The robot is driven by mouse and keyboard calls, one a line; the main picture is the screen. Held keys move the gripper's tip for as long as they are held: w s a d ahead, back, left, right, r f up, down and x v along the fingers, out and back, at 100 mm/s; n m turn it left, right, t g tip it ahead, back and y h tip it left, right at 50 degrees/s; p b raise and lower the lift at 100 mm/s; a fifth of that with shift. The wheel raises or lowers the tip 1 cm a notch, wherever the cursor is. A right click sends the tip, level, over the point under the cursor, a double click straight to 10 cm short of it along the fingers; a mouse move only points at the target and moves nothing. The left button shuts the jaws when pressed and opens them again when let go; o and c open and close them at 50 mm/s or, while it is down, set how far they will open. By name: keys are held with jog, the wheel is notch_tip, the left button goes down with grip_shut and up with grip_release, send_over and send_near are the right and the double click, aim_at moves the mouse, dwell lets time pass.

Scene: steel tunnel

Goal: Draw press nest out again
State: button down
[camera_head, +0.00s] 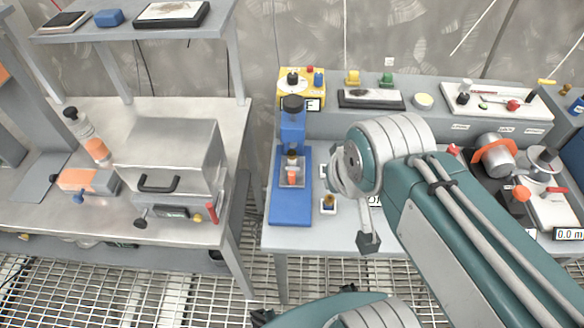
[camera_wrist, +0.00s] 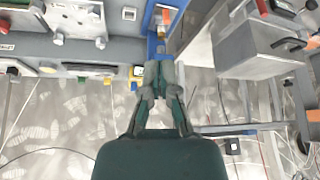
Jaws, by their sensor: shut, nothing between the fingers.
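The press (camera_head: 291,215) is blue, with an upright column and a black knob on top, near the left end of the right-hand bench. Its nest (camera_head: 292,181) is a small clear-looking tray on the blue base below the column. A small part with orange and dark colours sits in it. Part of the blue press also shows at the top of the wrist view (camera_wrist: 151,17), where the nest cannot be made out. My gripper (camera_wrist: 158,68) is shut and empty, its fingers together and overlapping the press in the picture. In the head view my arm's end is right of the press.
A grey metal box with a black handle (camera_head: 170,160) stands on the left table. A yellow box (camera_head: 302,88) is behind the press. Instruments crowd the bench's right side.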

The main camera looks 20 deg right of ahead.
jog(key=c, duration=1.3)
grip_release()
jog(key=shift+c, duration=0.2)
jog(key=o, duration=0.6)
jog(key=shift+w, duration=0.1)
jog(key=shift+o, duration=1)
jog(key=shift+w+f+m, duration=0.15)
jog(key=shift+w+m, duration=0.2)
jog(key=shift+m, duration=0.15)
jog(key=m+g+y, duration=0.3)
jog(key=m+y, duration=0.1)
jog(key=m, duration=1.9)
send_near(293, 173)
jog(key=shift+m, duration=0.3)
jog(key=x, duration=1.1)
